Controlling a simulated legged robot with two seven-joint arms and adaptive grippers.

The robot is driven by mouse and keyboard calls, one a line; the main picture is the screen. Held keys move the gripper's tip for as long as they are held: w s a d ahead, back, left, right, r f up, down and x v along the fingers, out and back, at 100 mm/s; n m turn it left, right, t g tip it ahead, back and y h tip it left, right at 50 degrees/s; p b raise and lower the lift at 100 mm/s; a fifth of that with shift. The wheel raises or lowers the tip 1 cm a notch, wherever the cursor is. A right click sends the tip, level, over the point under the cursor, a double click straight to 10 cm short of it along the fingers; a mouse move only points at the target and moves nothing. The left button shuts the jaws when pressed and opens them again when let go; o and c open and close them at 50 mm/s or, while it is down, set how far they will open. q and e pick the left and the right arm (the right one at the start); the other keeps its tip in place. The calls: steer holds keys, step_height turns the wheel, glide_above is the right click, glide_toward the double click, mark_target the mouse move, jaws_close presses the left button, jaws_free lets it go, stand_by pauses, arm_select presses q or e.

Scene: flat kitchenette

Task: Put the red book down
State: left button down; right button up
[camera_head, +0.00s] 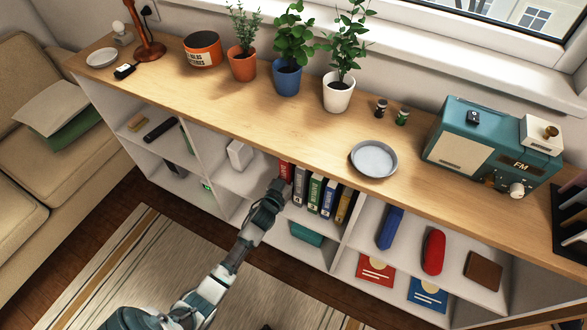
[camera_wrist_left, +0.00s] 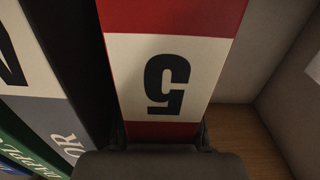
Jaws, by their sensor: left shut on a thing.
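The red book (camera_head: 286,170) stands upright in the shelf at the left end of a row of books. In the left wrist view its red spine (camera_wrist_left: 172,15) fills the middle, with a cream label bearing a dark figure. My left gripper (camera_head: 276,187) reaches into the shelf opening and is shut on this red book. In the wrist view the fingertips (camera_wrist_left: 161,136) lie at the spine's lower end. The gripper hides part of the book in the head view. My right gripper is not in view.
Dark and green books (camera_head: 314,188) stand right of the red one. A white box (camera_head: 240,154) is to its left. Shelf dividers bound the compartment. The wooden top (camera_head: 300,130) holds several plants, a grey plate (camera_head: 374,159) and a teal radio (camera_head: 480,140).

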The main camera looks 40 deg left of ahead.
arm_select(q)
steer(key=shift+d+f, duration=0.1)
steer(key=shift+f, duration=0.25)
steer(key=shift+a, duration=0.25)
steer(key=c, duration=1.1)
jaws_free()
steer(key=shift+a+f, duration=0.1)
steer(key=shift+f, duration=0.05)
steer(key=shift+o, duration=0.2)
